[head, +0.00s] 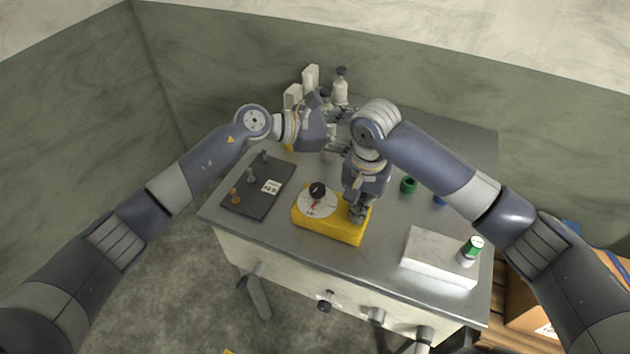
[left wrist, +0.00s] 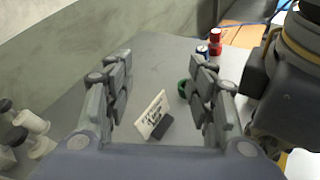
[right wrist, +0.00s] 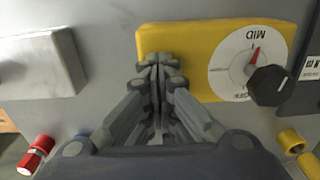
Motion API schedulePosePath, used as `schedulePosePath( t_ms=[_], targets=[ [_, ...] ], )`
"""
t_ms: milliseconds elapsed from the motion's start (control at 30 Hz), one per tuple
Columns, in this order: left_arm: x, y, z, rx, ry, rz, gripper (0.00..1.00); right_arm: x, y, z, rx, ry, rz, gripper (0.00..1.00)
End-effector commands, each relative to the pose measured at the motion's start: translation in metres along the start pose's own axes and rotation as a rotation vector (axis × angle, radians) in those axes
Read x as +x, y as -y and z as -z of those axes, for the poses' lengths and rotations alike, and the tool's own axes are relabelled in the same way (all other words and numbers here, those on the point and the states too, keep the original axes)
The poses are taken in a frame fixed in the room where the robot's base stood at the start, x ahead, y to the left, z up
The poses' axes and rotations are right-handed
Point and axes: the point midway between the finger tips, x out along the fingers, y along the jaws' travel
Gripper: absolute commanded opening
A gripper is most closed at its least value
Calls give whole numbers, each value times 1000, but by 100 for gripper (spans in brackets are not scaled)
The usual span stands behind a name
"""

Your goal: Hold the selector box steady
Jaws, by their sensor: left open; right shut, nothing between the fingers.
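The selector box (head: 330,230) is a yellow box near the front middle of the table, with a white round dial, a red pointer and a black knob (head: 317,190). My right gripper (head: 357,214) is over its right end. In the right wrist view the box (right wrist: 190,45) lies just beyond my right fingers (right wrist: 158,62), which are shut with nothing between them. I cannot tell whether the fingertips touch it. The dial reads "MID" at one edge; the other lettering is partly hidden. My left gripper (left wrist: 160,60) is open and empty, behind the box toward the table's back.
A dark board (head: 258,192) with small pegs lies left of the box. Bottles (head: 341,88) line the back. The table's front edge is close.

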Motion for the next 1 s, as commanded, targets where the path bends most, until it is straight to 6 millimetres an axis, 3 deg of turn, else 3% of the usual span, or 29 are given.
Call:
schedulePosePath(
  t_ms=[167, 600, 833, 1000],
  targets=[
    [-24, 4, 3, 79, -137, 198, 51, 7, -3, -3, 1, 9, -11, 0],
    [-118, 16, 2, 261, -517, 642, 51, 7, -3, -3, 1, 9, -11, 0],
    [-142, 17, 3, 344, -685, 748, 51, 7, -3, -3, 0, 9, -11, 0],
    [-142, 22, 11, 354, -715, 766, 51, 7, -3, -3, 0, 9, -11, 0]
  ],
)
